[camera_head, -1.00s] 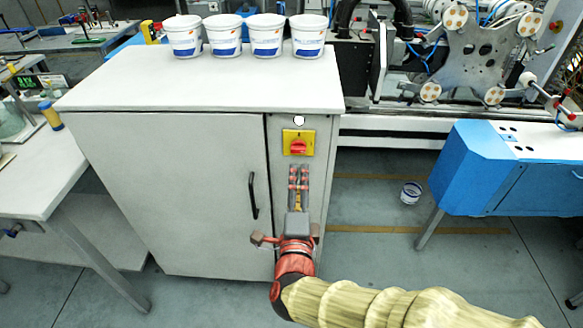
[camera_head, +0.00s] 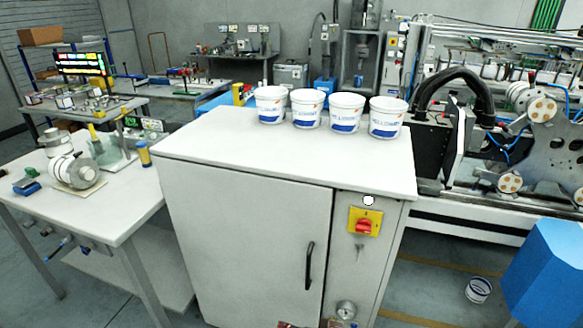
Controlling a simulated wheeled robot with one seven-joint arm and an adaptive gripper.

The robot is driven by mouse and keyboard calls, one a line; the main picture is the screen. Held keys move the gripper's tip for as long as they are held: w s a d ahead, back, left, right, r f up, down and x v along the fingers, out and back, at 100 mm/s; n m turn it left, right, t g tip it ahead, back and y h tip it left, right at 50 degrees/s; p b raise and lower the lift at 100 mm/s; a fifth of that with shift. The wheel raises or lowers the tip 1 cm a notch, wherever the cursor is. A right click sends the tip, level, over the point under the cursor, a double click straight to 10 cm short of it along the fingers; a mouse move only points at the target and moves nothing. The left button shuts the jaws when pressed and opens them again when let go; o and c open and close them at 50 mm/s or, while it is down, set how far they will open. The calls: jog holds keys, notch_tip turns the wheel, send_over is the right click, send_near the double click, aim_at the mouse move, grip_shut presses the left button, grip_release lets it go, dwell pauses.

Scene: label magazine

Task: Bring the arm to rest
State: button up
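My gripper is not recognisable in the head view. Only small dark reddish bits show at the bottom edge, below the front of a white cabinet (camera_head: 240,235), and I cannot tell if they belong to my arm. The cabinet has a black handle (camera_head: 309,265), a red rotary switch on a yellow plate (camera_head: 365,221) and a small round gauge or knob (camera_head: 346,310) low on its right panel. Several white tubs with blue labels (camera_head: 306,108) stand upright in a row along the back of the cabinet top.
A white table (camera_head: 110,215) with devices and a yellow bottle (camera_head: 144,154) stands at left. A machine with round rollers (camera_head: 510,182) is at right. A blue box (camera_head: 548,270) and a tub on the floor (camera_head: 478,290) are at lower right. The cabinet top's front is clear.

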jog(key=s+d+r+h+p, duration=0.2)
jog(key=s+d+r, duration=0.1)
jog(key=d+r, duration=0.5)
jog(key=s+d+r+n+g+h+p, duration=0.1)
jog(key=s+d+r+h+p, duration=0.1)
jog(key=d+r, duration=0.7)
jog(key=shift+s+d+n+p, duration=0.25)
jog(key=shift+s+p, duration=0.35)
jog(key=shift+s, duration=0.3)
